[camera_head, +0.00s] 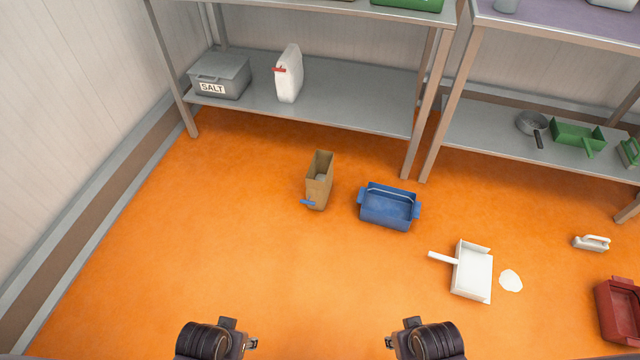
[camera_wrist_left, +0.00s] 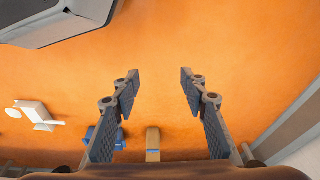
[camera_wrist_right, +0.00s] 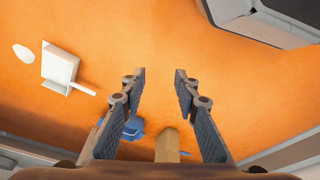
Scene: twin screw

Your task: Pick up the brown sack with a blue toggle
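A brown sack (camera_head: 318,186) with a blue toggle (camera_head: 308,203) near its lower front stands upright on the orange floor, its top open. It also shows in the left wrist view (camera_wrist_left: 152,141) and, partly hidden, in the right wrist view (camera_wrist_right: 167,147). My left gripper (camera_head: 252,343) and my right gripper (camera_head: 389,342) are at the bottom of the head view, well short of the sack. The wrist views show the left fingers (camera_wrist_left: 158,80) and the right fingers (camera_wrist_right: 160,78) spread wide with nothing between them.
A blue tub (camera_head: 388,210) stands close right of the sack. A white dustpan (camera_head: 472,272), a white spill (camera_head: 510,281), a white brush (camera_head: 591,243) and a red tub (camera_head: 620,312) lie farther right. A metal shelf (camera_head: 350,102) stands behind, holding a salt box (camera_head: 220,74) and white sack (camera_head: 289,75). Floor before the sack is clear.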

